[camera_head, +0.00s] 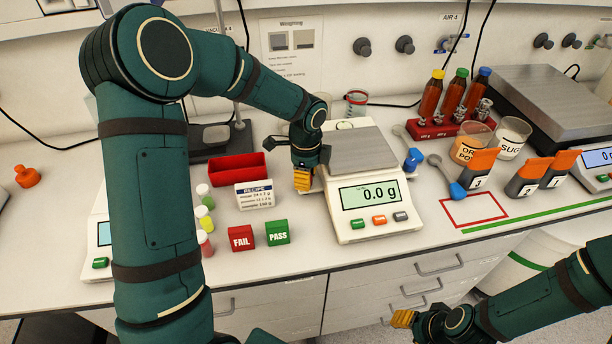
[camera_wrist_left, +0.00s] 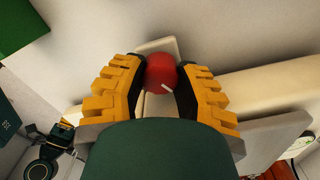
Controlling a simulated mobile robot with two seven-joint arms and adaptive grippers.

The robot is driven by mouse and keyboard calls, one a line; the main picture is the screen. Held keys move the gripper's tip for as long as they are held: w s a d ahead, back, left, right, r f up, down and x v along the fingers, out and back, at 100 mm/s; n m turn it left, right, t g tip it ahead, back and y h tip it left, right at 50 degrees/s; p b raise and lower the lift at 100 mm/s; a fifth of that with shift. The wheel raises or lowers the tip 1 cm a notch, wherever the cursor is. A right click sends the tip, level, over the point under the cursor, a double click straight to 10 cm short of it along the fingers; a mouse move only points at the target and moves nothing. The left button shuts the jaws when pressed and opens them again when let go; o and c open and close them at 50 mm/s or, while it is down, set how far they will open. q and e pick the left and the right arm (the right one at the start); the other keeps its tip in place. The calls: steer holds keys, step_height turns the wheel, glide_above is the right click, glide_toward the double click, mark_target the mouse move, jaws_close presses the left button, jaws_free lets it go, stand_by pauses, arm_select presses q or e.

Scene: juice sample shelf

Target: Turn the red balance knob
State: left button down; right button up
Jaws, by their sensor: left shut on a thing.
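The red balance knob (camera_wrist_left: 160,72) is a round red cap with a short white mark, seen in the left wrist view. My left gripper (camera_wrist_left: 160,88) is shut on it, one yellow-padded finger on each side. In the head view my left gripper (camera_head: 303,180) is at the left side of the white balance (camera_head: 347,229), and it hides the knob there. The balance's display (camera_head: 371,194) reads 0.0 g. My right gripper (camera_head: 403,318) is low in the head view, in front of the drawers and away from the balance; its finger opening is unclear.
A red bin (camera_head: 237,169), a recipe card (camera_head: 254,196) and FAIL (camera_head: 241,238) and PASS (camera_head: 277,232) blocks stand left of the balance. Spoons (camera_head: 447,177), a juice beaker (camera_head: 470,145) and a red tube rack (camera_head: 440,129) stand right of it. Bare counter lies in front of the blocks.

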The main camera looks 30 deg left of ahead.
arm_select(q)
steer(key=n, duration=0.5)
steer(key=shift+n, duration=0.4)
steer(key=n, duration=0.5)
steer(key=shift+n+b, duration=0.35)
steer(key=shift+n, duration=0.05)
steer(key=c, duration=0.6)
jaws_free()
